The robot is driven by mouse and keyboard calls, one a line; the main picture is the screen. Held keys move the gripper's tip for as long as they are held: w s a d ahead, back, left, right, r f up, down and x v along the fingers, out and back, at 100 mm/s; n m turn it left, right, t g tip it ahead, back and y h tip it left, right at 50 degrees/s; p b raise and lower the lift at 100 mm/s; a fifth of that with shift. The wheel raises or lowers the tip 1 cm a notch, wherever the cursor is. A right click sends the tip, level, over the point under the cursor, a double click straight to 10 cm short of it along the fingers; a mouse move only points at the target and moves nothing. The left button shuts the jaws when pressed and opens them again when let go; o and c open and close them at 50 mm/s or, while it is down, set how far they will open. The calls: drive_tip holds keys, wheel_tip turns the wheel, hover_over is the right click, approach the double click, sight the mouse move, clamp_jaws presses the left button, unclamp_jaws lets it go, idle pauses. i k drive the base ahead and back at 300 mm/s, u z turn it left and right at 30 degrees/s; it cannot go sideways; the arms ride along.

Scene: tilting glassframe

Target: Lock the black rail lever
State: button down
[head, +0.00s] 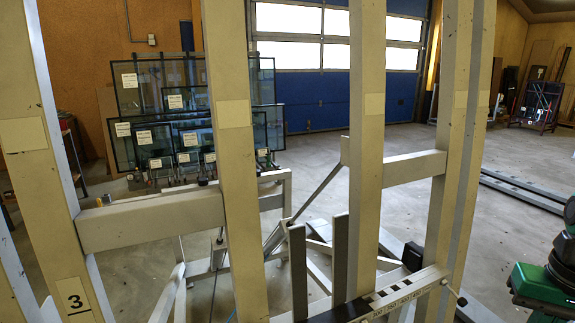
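A rail with a black-and-white scale (405,291) runs along the lower right of the head view, across the cream uprights of the frame. A thin lever with a small dark knob (461,301) sticks out at the rail's right end; I cannot tell for sure if this is the black rail lever, or whether it is locked. A black block (412,257) sits just behind the rail. My gripper is not in view. Green and black parts at the right edge may belong to my arm, but no fingers show there.
Tall cream uprights (366,150) and crossbars (150,220) of the tilting frame stand close in front. Two dark posts (298,272) rise near the rail's left end. Glass panes (190,110) stand behind. The floor at the back right is mostly clear.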

sight(462, 303)
drive_tip(key=u, duration=0.65)
drive_tip(key=k, duration=0.8)
drive_tip(key=z, duration=1.15)
drive_tip(key=i, duration=1)
